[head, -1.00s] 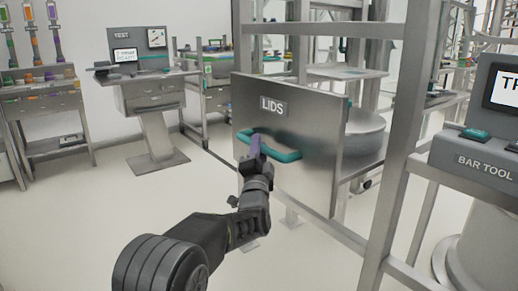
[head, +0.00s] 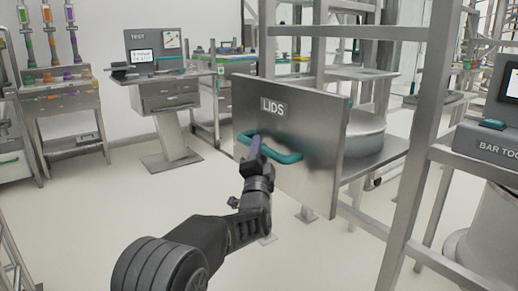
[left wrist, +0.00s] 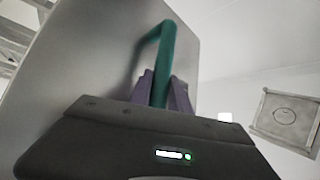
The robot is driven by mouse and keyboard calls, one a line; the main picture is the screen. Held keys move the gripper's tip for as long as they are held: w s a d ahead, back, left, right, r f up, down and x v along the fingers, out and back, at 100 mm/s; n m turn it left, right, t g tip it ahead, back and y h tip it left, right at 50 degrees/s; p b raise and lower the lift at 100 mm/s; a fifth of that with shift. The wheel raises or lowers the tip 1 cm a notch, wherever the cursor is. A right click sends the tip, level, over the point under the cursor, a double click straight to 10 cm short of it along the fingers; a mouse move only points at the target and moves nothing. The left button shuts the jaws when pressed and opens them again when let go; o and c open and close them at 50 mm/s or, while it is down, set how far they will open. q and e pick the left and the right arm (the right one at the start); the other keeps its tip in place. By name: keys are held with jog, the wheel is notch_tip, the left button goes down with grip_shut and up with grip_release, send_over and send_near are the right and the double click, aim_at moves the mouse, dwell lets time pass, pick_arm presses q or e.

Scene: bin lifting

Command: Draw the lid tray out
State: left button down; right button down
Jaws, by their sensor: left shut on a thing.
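The lid tray (head: 290,110) has a grey metal front panel with a "LIDS" label and a teal bar handle (head: 285,157). Behind the panel, its shelf carries a round metal lid (head: 355,136). My left gripper (head: 255,147) is shut on the teal handle. In the left wrist view, the purple fingers (left wrist: 164,92) sit on both sides of the teal handle (left wrist: 166,50), with the panel (left wrist: 90,55) close behind. My right gripper is not in view.
A metal frame post (head: 425,130) stands right of the tray. A console marked "BAR TOOL" (head: 490,145) is at the right edge. A "TEST" station (head: 165,90) stands at the back left. The floor (head: 110,210) left of the tray is clear.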

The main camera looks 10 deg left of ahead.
pick_arm(q)
jog(key=shift+f, duration=0.1)
jog(key=c, duration=1.2)
grip_release()
jog(key=shift+c, duration=0.2)
jog(key=v, duration=0.7)
jog(key=shift+s+p, duration=0.35)
jog(key=shift+p, duration=0.05)
jog(key=shift+f, duration=0.1)
